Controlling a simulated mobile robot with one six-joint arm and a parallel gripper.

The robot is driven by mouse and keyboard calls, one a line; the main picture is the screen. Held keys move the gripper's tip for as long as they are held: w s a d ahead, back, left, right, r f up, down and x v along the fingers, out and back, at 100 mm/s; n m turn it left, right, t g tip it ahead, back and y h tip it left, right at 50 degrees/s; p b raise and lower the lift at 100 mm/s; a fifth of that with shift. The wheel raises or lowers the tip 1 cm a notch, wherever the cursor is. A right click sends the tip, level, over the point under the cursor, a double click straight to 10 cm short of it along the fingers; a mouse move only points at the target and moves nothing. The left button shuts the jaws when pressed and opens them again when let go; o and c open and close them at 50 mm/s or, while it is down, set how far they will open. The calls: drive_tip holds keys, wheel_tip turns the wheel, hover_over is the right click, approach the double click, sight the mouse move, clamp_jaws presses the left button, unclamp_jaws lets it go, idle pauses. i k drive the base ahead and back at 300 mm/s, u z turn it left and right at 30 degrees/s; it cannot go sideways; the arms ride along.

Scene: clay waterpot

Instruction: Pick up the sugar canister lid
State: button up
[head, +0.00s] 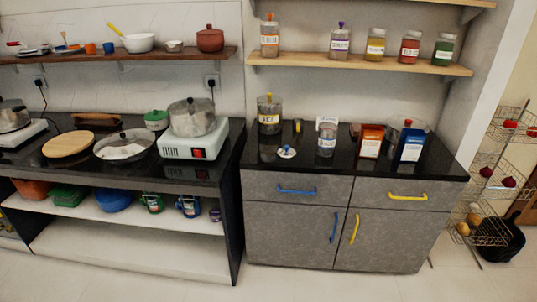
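A small round whitish lid with a dark blue knob (286,152) lies on the black countertop, left of the middle of the right-hand counter. It appears to be the sugar canister lid. To its right stands a clear canister with a blue-white label (326,145), with no knob showing on top; the label is too small to read. My gripper is not in view.
An orange-brown box (370,141) and a blue box (411,144) stand to the right on the counter. A small yellow-and-dark item (298,126) is behind the lid. The shelf (360,65) above holds several lidded jars. The floor (330,286) in front is clear.

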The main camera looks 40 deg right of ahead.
sight(286, 152)
drive_tip(key=z, duration=0.7)
drive_tip(key=k, duration=0.15)
drive_tip(key=u, duration=2.2)
drive_tip(key=k, duration=0.2)
drive_tip(key=u, duration=2.05)
drive_tip(key=k, duration=1.3)
drive_tip(key=z, duration=0.05)
